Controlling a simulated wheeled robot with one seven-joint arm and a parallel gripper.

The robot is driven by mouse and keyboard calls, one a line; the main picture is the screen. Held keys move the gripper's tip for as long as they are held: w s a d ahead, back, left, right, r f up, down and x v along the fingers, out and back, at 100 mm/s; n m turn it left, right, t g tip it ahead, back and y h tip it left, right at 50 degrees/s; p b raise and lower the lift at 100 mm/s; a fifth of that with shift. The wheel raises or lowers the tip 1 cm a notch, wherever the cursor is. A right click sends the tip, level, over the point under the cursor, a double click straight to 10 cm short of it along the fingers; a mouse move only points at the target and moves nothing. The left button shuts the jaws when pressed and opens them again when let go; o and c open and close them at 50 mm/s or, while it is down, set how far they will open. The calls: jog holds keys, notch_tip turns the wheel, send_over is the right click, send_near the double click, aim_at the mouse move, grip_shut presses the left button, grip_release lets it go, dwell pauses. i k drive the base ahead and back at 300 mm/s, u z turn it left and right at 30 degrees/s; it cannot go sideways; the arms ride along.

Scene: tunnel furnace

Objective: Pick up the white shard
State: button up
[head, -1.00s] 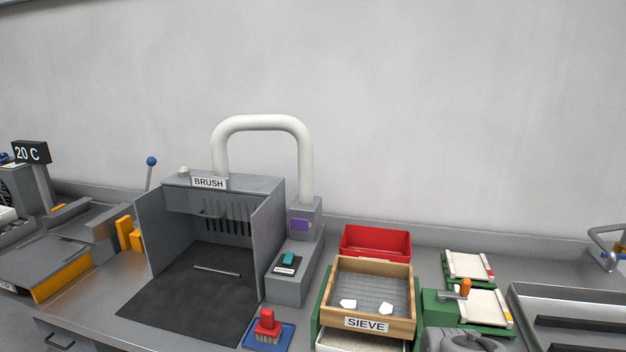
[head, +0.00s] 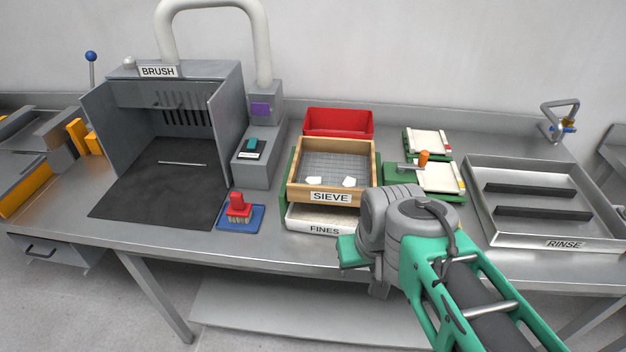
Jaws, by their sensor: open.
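Two small white shards lie apart on the mesh of the wooden sieve (head: 292,185) in the head view. One white shard (head: 314,181) is left of the middle, and the other white shard (head: 349,182) is near the right wall. I cannot tell which one the task means. My gripper (head: 353,252) is open, in front of and below the sieve at the table's front edge. It is apart from both shards. My grey wrist hides much of the gripper.
A FINES tray (head: 305,222) sits under the sieve, with a red bin (head: 338,122) behind. To the right are green fixtures with pale plates (head: 428,142) and an orange-knobbed clamp (head: 424,158), then the RINSE tray (head: 490,222). A red brush (head: 239,207) and the BRUSH booth (head: 228,125) stand left.

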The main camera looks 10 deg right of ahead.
aim_at(317, 181)
jog(key=u, duration=3.2)
jog(key=k, duration=0.85)
jog(key=z, duration=0.95)
jog(key=i, duration=1)
jog(key=z, duration=0.05)
